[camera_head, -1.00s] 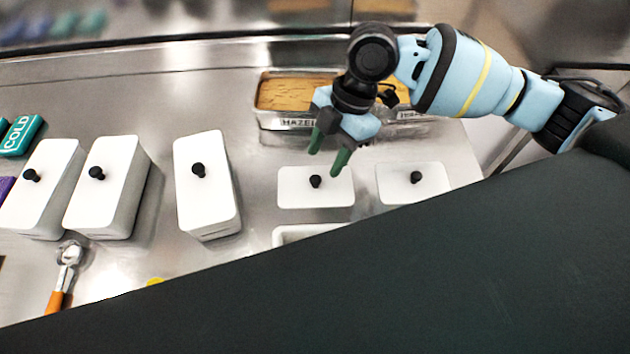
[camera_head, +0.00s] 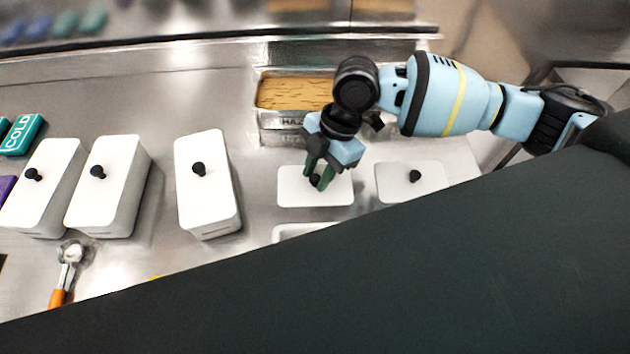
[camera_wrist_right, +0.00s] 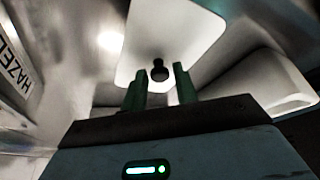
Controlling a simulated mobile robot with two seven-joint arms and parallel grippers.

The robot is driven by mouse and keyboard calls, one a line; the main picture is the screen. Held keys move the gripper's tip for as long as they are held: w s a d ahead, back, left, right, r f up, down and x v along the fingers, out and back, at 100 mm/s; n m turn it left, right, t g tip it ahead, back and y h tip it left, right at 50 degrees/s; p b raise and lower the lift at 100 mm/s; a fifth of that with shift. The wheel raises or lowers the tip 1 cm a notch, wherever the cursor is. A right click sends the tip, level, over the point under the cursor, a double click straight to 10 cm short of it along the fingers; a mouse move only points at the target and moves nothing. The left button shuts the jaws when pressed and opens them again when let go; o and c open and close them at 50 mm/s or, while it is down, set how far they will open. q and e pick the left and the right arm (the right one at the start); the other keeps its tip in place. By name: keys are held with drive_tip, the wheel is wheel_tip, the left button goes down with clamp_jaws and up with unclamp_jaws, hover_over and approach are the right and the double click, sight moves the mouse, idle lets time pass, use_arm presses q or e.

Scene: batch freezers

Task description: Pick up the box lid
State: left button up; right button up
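A white box lid (camera_head: 298,192) with a small black knob (camera_head: 315,180) lies flat on the steel counter. My right gripper (camera_head: 319,178) is over this lid, with its green fingers on either side of the knob. In the right wrist view the fingers are apart, the black knob (camera_wrist_right: 159,70) shows between and just beyond their tips, and the lid (camera_wrist_right: 170,30) lies behind it. A second white lid (camera_head: 408,186) with a black knob lies to the right. My left gripper is not in view.
Several closed white boxes (camera_head: 205,190) with black knobs stand to the left. A metal container of tan contents (camera_head: 290,92) is behind the gripper. A white open box rim (camera_head: 300,232) shows in front of the lid. An orange-handled scoop (camera_head: 62,280) lies at left.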

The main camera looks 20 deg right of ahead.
sight(318, 176)
clamp_jaws()
wheel_tip(318, 176, up, 10)
idle(0.5)
